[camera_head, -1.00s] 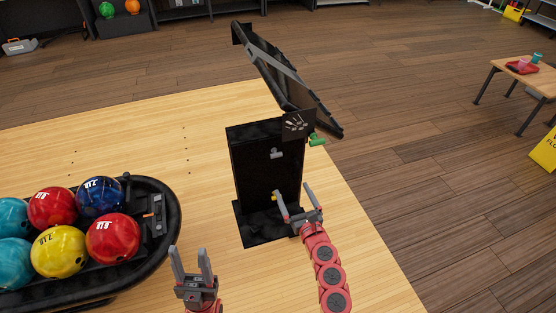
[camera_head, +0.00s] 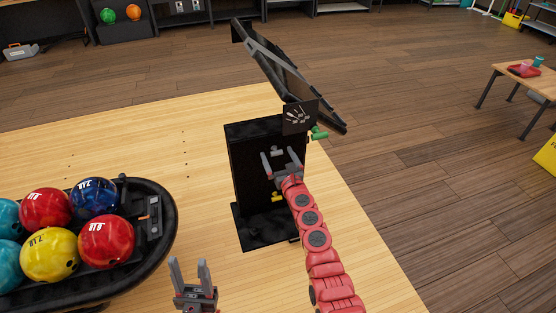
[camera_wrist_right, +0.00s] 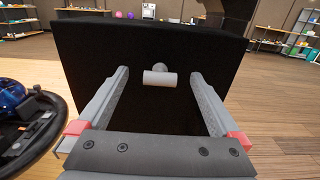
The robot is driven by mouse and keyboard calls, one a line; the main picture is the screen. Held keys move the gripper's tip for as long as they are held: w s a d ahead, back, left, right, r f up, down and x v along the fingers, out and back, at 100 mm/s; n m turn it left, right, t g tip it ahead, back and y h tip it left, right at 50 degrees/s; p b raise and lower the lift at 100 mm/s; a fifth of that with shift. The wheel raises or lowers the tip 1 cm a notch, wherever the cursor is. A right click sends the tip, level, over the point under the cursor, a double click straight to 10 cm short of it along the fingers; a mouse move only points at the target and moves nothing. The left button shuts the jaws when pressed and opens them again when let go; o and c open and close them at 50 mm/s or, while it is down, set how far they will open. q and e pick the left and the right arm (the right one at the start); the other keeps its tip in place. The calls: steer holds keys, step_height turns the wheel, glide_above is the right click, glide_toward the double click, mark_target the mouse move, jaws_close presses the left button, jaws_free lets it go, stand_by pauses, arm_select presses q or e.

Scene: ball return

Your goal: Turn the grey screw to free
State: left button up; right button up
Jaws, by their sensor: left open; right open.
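The grey screw (camera_head: 277,150) sits on the front face of a black upright box (camera_head: 254,160). In the right wrist view the grey screw (camera_wrist_right: 160,77) shows as a short light-grey crossbar on a round stem. My right gripper (camera_head: 279,154) is open in front of the box. In the right wrist view its fingers (camera_wrist_right: 158,82) stand wide to either side of the screw, with a gap on each side. My left gripper (camera_head: 189,262) is open and empty, low in the head view, well away from the box.
A yellow screw (camera_head: 277,197) sits lower on the box, and a green one (camera_head: 319,133) at its upper right. A tilted black panel (camera_head: 295,75) stands above. A ball rack (camera_head: 155,235) with several bowling balls is at the left. Wooden floor between is clear.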

steer(key=shift+w, duration=0.1)
steer(key=shift+c, duration=0.3)
steer(key=c, duration=1.3)
